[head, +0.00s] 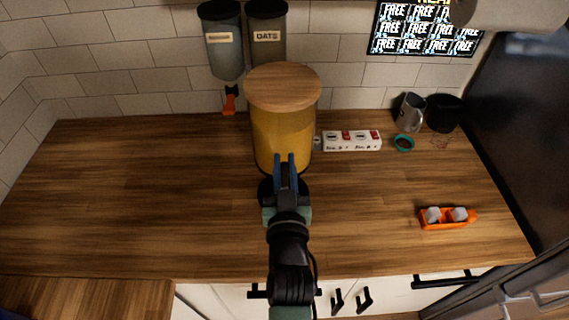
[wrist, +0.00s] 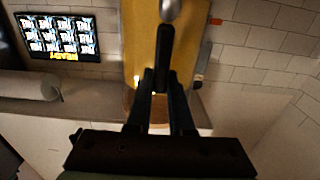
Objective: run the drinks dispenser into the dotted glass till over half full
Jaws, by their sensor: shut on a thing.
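The drinks dispenser (head: 283,125) stands at the back middle of the wooden counter, a tall yellow cylinder with a round wooden lid. It also fills the middle of the wrist view (wrist: 142,40), which is upside down. My gripper (head: 285,160) is in front of the dispenser. In the wrist view its fingers (wrist: 160,88) close on a dark lever (wrist: 163,58), which leads to a silvery tap part (wrist: 170,10). The dotted glass shows in neither view; my gripper and arm cover the area below the tap. I cannot see any flow.
A white power strip (head: 352,141), a metal mug (head: 410,112) and a teal ring (head: 404,143) are at the back right. Two canisters (head: 222,42) hang on the wall. The left counter is clear.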

